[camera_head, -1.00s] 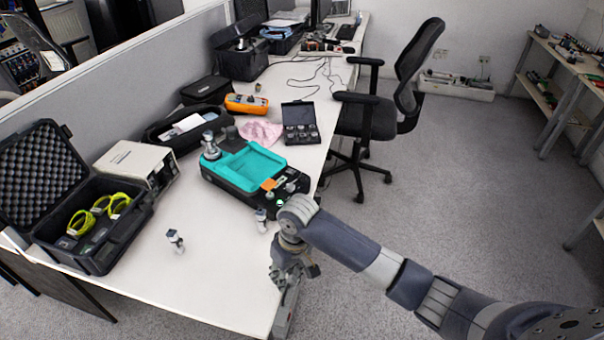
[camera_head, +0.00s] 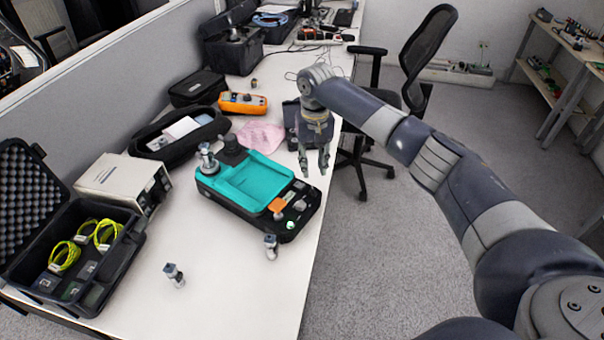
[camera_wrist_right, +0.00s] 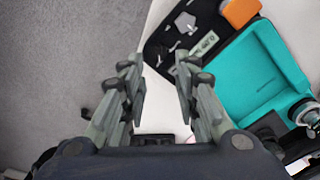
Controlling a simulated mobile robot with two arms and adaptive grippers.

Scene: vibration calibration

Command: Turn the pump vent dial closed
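The black device with a teal tray (camera_head: 245,180) lies on the white table and also shows in the wrist view (camera_wrist_right: 265,75). Its near right end carries an orange block (camera_head: 278,205), small grey knobs (camera_head: 299,206) and a green-and-white knob (camera_head: 290,226). In the wrist view a grey angular knob (camera_wrist_right: 185,22) stands on its black panel. I cannot tell which knob is the vent dial. My right gripper (camera_head: 315,168) points down above the table's right edge, just beyond the device's right end. Its fingers (camera_wrist_right: 160,72) are apart with nothing between them. My left gripper is not in view.
Two small metal pieces (camera_head: 174,275) (camera_head: 271,247) stand on the table in front of the device. An open black case (camera_head: 70,255) and a beige box (camera_head: 128,185) are at the left. A dark open case (camera_head: 291,125) and a chair are behind my gripper.

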